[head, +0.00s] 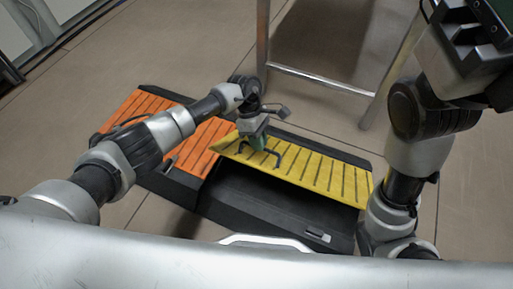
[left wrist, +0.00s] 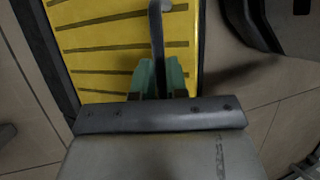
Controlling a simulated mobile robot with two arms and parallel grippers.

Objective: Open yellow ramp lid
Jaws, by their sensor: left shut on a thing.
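The yellow ramp lid (head: 318,172) is ribbed with dark strips and sits tilted up over a black ramp box (head: 262,205), whose dark inside shows along the near side. My left gripper (head: 258,143) is shut on the dark bar handle (head: 272,152) of the lid. In the left wrist view its green fingers (left wrist: 160,80) close around the handle (left wrist: 157,25), with the yellow lid (left wrist: 105,50) behind them. Of my right arm only links show at the right edge; I cannot see its fingers.
An orange ribbed ramp (head: 150,105) in a black frame adjoins the box at the left. A metal-legged stand (head: 320,80) rises behind the yellow lid. A grey latch (head: 317,235) is on the box's near side. Tiled floor is free at the upper left.

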